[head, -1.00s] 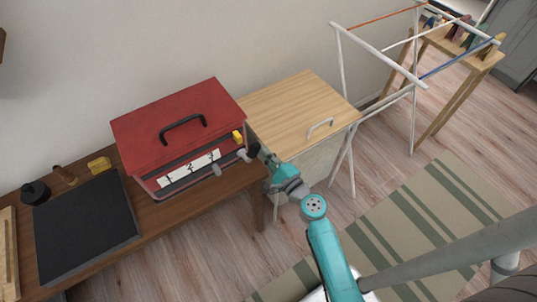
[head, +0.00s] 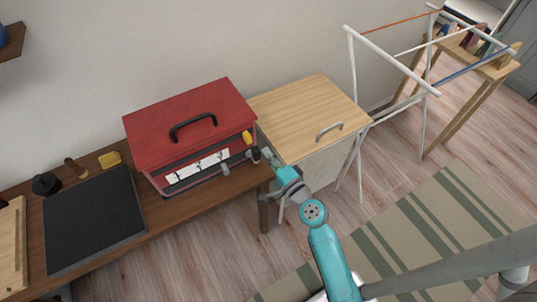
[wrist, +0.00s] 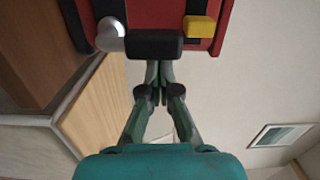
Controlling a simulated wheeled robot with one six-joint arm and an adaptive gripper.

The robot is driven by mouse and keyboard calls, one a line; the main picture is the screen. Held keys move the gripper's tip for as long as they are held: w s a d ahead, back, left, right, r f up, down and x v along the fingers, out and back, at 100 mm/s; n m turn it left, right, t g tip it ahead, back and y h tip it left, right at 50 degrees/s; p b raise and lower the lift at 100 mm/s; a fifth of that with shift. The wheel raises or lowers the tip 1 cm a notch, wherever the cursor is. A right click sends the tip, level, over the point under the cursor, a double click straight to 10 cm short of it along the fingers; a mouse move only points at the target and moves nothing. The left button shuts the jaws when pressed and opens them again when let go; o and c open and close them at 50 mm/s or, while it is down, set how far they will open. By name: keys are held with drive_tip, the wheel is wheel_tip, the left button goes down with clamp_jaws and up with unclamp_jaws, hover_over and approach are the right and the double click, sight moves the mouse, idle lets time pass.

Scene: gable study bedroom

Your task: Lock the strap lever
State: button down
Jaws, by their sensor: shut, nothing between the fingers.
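The red toolbox (head: 190,118) stands shut on the brown bench, with a black handle on its lid. On its front right are a yellow block (head: 247,137) and a dark lever-like end (head: 254,154). In the wrist view a black block (wrist: 154,43), apparently the lever's end, sits between a silver knob (wrist: 110,35) and the yellow block (wrist: 200,27). My gripper (wrist: 155,68) is shut and empty, its fingertips at or very near the black block. Whether they touch it, I cannot tell. In the head view my gripper (head: 266,153) is at the toolbox's right front.
A wooden-topped cabinet (head: 310,110) stands right of the bench (head: 150,222). A white drying rack (head: 355,110) is beyond it. A dark flat slab (head: 95,220) lies left on the bench. The floor with its striped rug (head: 430,230) is open at right.

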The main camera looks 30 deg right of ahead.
drive_tip(key=shift+s, duration=0.1)
idle(0.3)
drive_tip(key=s, duration=1.1)
drive_tip(key=shift+s+d, duration=0.35)
drive_tip(key=shift+s, duration=0.05)
drive_tip(key=s+a+f+n+g+h, duration=0.1)
drive_tip(key=s+a+f+n+g, duration=0.15)
drive_tip(key=s, duration=0.45)
drive_tip(key=s+a+f+n+g+h, duration=0.1)
drive_tip(key=s+f+n, duration=0.15)
drive_tip(key=s, duration=0.45)
drive_tip(key=s+a+r+n+y, duration=0.1)
drive_tip(key=s+a+r+n, duration=0.2)
drive_tip(key=s+r+n, duration=0.8)
drive_tip(key=shift+s+n, duration=0.4)
drive_tip(key=shift+s, duration=0.5)
